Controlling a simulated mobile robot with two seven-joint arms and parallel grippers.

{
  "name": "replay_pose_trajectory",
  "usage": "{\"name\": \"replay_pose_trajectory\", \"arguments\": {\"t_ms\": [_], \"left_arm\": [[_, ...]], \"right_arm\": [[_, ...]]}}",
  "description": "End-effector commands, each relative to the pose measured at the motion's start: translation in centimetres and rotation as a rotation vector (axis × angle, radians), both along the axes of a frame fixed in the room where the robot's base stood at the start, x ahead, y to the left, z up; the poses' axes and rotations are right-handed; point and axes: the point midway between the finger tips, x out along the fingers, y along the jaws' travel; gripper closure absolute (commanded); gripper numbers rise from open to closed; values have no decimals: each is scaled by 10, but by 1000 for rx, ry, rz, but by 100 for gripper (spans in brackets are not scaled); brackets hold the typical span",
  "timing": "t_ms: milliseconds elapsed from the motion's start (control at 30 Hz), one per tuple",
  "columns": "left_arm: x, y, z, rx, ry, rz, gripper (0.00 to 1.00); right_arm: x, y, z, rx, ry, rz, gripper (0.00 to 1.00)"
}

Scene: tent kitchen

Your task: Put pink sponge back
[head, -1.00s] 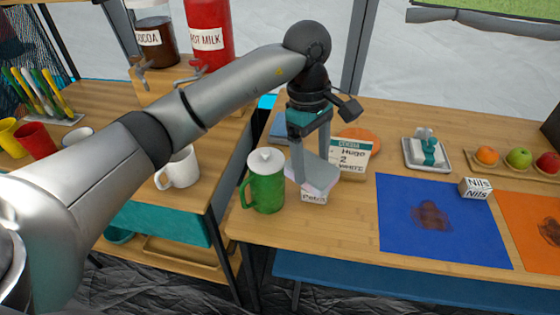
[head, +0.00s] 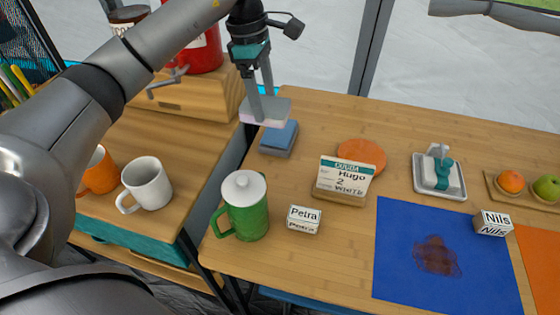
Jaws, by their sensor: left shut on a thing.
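The pink sponge (head: 279,112), pale pinkish grey on top with a pink edge, is in my left gripper (head: 260,108). My left gripper points down and is shut on it, near the back left corner of the right-hand table. In the picture the sponge lies just above and left of a blue sponge-like block (head: 279,137), overlapping its edge. I cannot tell whether they touch. My right gripper is not in view.
An orange disc (head: 361,155) and a tray with a bottle (head: 440,178) are behind. Mugs (head: 148,184) stand on the left counter.

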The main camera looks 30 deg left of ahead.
Motion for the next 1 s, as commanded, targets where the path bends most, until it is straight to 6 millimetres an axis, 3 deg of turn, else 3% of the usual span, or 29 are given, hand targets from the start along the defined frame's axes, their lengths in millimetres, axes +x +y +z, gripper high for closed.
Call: {"name": "replay_pose_trajectory", "arguments": {"t_ms": [167, 367, 433, 700, 1000], "left_arm": [[0, 0, -18, -1, 3, -1, 65], [-1, -1, -69, 0, 5, -1, 65], [-1, -1, -83, -1, 3, -1, 65], [-1, -1, -136, 0, 3, 0, 65], [0, 0, -162, 0, 0, -1, 65]], "right_arm": [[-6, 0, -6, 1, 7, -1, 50], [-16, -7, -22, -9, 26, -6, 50], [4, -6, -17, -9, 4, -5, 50], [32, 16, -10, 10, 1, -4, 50], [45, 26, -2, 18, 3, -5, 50]]}}
